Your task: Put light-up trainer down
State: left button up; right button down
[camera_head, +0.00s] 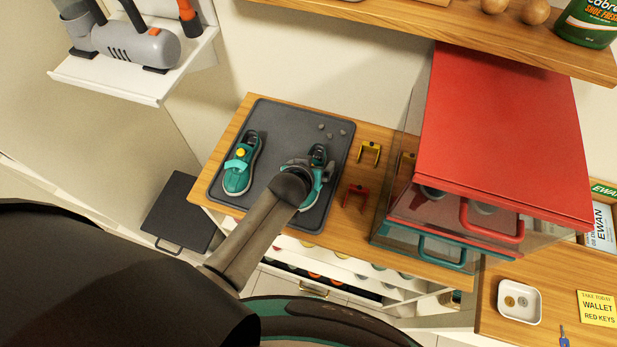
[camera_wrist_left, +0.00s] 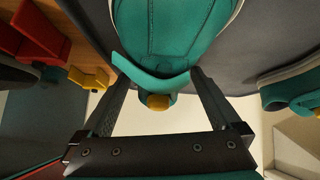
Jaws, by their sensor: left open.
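Two teal trainers with grey soles are on the dark grey mat (camera_head: 285,125) in the head view. One trainer (camera_head: 240,165) lies clear on the left, with a yellow round piece on it. The other trainer (camera_head: 318,183) is on the right, partly hidden by my left gripper (camera_head: 301,170). In the left wrist view this trainer (camera_wrist_left: 168,35), with a teal strap and a yellow piece, lies between the spread fingers of my left gripper (camera_wrist_left: 158,85). I cannot tell whether the fingers touch it. The left-hand trainer shows at the right edge (camera_wrist_left: 292,92). My right gripper is not in view.
A yellow bracket (camera_head: 369,152) and a red bracket (camera_head: 355,195) stand right of the mat. Clear-fronted boxes with a red lid (camera_head: 500,130) stand further right. A wooden shelf (camera_head: 430,25) overhangs at the back. Small grey pebbles lie on the mat's far right corner.

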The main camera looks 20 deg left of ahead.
pick_arm(q)
jog(key=c, duration=1.5)
grip_shut()
jog(key=shift+r, duration=0.15)
